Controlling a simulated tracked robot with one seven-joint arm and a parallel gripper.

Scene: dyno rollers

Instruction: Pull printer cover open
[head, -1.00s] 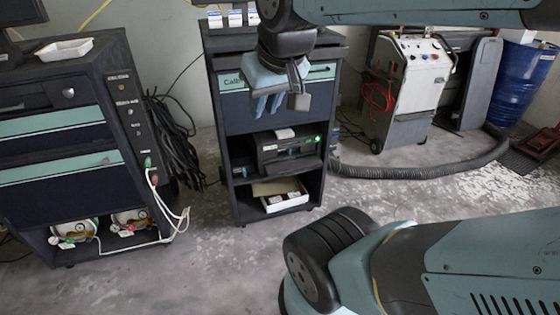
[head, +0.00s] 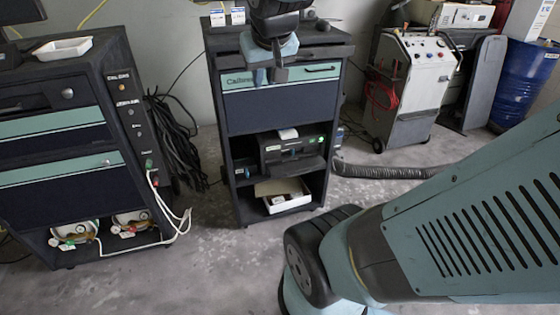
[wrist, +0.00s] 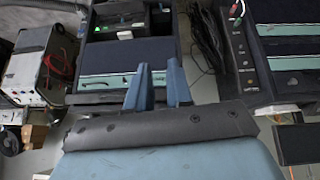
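The printer (head: 290,147) is a dark box with a green light on its right front, on the middle shelf of the dark cabinet (head: 231,180). Something small and white lies on top of it. In the wrist view the printer (wrist: 118,24) is at the top, partly cut off. I cannot make out its cover's edge. My gripper (head: 273,74) is above the printer, in front of the cabinet's top drawer, apart from the printer. In the wrist view my gripper (wrist: 158,68) has two blue fingers with a gap between them and nothing held.
A white tray with papers (head: 288,199) sits on the lower shelf. A second dark cabinet (head: 62,188) stands left, with black cables (head: 177,145) between. A white machine (head: 412,85), a black hose (head: 390,170) and a blue barrel (head: 521,88) are right. Floor in front is partly clear.

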